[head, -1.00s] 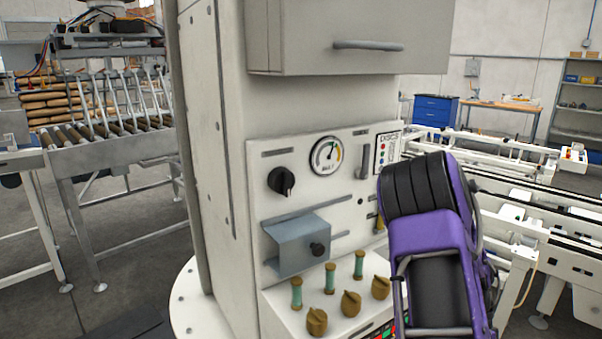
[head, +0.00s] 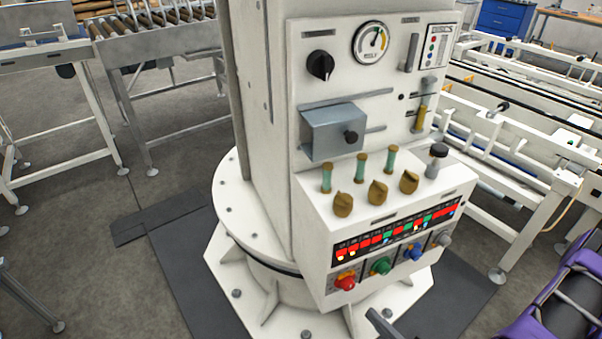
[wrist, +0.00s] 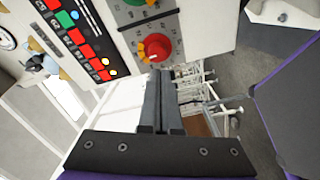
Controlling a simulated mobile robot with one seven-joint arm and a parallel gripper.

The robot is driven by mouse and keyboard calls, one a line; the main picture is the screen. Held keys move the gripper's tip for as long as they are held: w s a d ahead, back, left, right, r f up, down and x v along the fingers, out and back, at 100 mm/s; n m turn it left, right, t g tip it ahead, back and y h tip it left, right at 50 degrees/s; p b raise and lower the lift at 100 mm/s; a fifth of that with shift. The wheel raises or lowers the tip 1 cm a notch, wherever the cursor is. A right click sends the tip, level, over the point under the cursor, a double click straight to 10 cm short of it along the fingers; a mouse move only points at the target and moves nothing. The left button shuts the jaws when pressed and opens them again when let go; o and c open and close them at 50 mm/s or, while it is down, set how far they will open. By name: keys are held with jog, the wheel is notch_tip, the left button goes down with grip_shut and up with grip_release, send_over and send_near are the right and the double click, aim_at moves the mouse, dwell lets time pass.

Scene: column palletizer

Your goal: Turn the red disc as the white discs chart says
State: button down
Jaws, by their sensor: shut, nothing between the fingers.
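The red disc (head: 345,283) is the leftmost of a row of round knobs low on the white machine's front panel.
A green disc (head: 381,265), a blue disc (head: 412,252) and a grey knob (head: 443,239) sit beside the red one. Above are a lit indicator strip (head: 397,231), brass knobs (head: 378,192) and a protruding grey box (head: 333,132). A conveyor frame (head: 540,165) stands at right.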

aim_at(347, 283)
jog(key=shift+w+a+m+t+h, duration=0.3)
jog(key=shift+w+m+h, duration=0.3)
jog(key=shift+w, duration=0.65)
jog(key=shift+w+a+m+t+h, duration=0.35)
jog(key=shift+w+m, duration=0.4)
jog(key=shift+w, duration=0.5)
jog(key=shift+w+a+m+t+h, duration=0.15)
jog(key=shift+w+m+t+h, duration=0.35)
jog(key=shift+w, duration=0.75)
jog(key=shift+s+a, duration=0.15)
jog(key=shift+a, duration=0.15)
